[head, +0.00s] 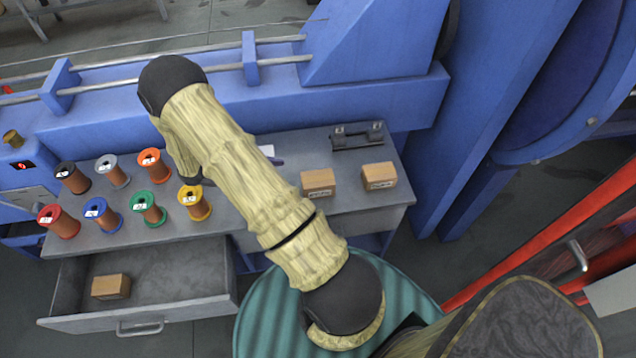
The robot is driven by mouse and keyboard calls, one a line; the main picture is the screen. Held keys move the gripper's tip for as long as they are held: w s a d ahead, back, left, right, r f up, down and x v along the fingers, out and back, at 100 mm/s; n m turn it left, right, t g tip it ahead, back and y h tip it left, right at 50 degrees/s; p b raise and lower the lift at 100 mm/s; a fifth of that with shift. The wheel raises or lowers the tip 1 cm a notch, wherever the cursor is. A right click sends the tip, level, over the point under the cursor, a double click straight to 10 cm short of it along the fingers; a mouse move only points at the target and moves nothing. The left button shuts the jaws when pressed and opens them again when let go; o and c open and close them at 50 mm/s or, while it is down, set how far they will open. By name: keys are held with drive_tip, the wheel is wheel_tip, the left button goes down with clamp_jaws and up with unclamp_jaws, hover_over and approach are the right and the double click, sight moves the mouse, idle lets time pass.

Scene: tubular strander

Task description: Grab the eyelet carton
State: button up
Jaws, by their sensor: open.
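Three small brown cartons show in the head view, and I cannot read which one is the eyelet carton. One carton (318,182) stands on the grey workbench, right of my arm, with small dark print on its front. A second carton (379,175) stands to its right, also with print too small to read. A third carton (110,287) lies in the open drawer at lower left, with no print that I can make out. My arm's sleeved links cross the bench, and my gripper is hidden behind them. None of the visible cartons is touched by my arm.
Several coloured wire spools (150,208) stand on the workbench (355,212) left of my arm. A metal fixture (357,137) sits at the bench's back right. The drawer (180,290) sticks out in front. Blue machinery (400,100) stands behind. A teal ribbed drum (262,320) stands below.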

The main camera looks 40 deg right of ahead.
sight(314, 178)
drive_tip(key=x, duration=0.7)
drive_tip(key=shift+s+d+f, duration=0.1)
drive_tip(key=shift+d, duration=0.05)
drive_tip(key=shift+s+d+f, duration=0.1)
drive_tip(key=shift+d+f, duration=0.05)
drive_tip(key=shift+d, duration=0.15)
drive_tip(key=shift+p, duration=0.3)
drive_tip(key=shift+w+p+x, duration=0.1)
drive_tip(key=shift+p+x, duration=0.1)
drive_tip(key=shift+x, duration=1.1)
drive_tip(key=shift+w+p+x, duration=0.15)
drive_tip(key=shift+x, duration=1.15)
drive_tip(key=shift+d+f, duration=0.1)
drive_tip(key=c, duration=1.3)
drive_tip(key=shift+o, duration=0.2)
